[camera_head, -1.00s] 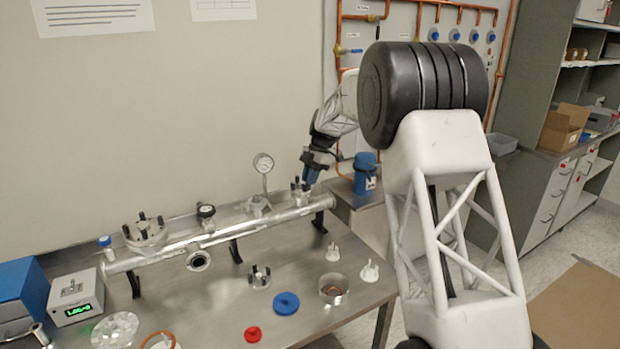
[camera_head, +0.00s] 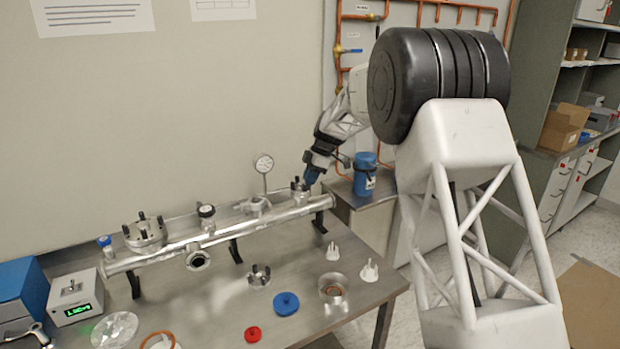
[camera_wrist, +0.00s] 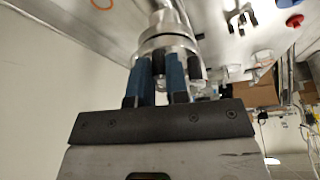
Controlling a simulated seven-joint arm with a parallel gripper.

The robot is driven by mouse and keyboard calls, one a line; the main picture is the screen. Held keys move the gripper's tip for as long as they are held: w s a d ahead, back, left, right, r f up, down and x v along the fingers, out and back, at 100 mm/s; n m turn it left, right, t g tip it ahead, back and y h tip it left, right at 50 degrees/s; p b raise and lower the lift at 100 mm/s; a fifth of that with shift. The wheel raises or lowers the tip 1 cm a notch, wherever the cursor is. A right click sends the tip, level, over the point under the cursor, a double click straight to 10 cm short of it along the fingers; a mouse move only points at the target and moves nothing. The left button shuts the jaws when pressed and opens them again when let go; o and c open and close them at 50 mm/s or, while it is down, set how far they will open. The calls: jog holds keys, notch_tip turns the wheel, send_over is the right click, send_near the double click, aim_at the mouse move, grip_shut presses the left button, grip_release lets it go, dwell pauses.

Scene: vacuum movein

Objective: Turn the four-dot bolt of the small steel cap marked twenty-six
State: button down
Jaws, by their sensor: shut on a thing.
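The small steel cap (camera_head: 300,193) sits on the right-hand port of the long steel tube (camera_head: 270,220), with black bolts standing up around it. In the wrist view the cap (camera_wrist: 168,44) is a round steel flange just ahead of my gripper. My gripper (camera_head: 310,179) comes down on the cap from the upper right. In the wrist view its blue fingers (camera_wrist: 160,68) are shut on a dark bolt (camera_wrist: 158,62). Another black bolt (camera_wrist: 194,68) stands just right of the fingers. The marking twenty-six and the bolt's dots cannot be read.
A larger bolted flange (camera_head: 145,235), a valve (camera_head: 206,212) and a dial gauge (camera_head: 264,163) stand along the tube. A blue canister (camera_head: 365,175) stands close to the right of my gripper. A blue cap (camera_head: 286,303), a red cap (camera_head: 253,334) and white parts (camera_head: 333,251) lie on the table.

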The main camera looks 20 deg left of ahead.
jog(key=shift+m, duration=0.6)
jog(key=c, duration=1.4)
grip_release()
jog(key=shift+r, duration=0.1)
jog(key=v, duration=0.7)
jog(key=shift+d+r, duration=0.2)
jog(key=shift+r, duration=0.1)
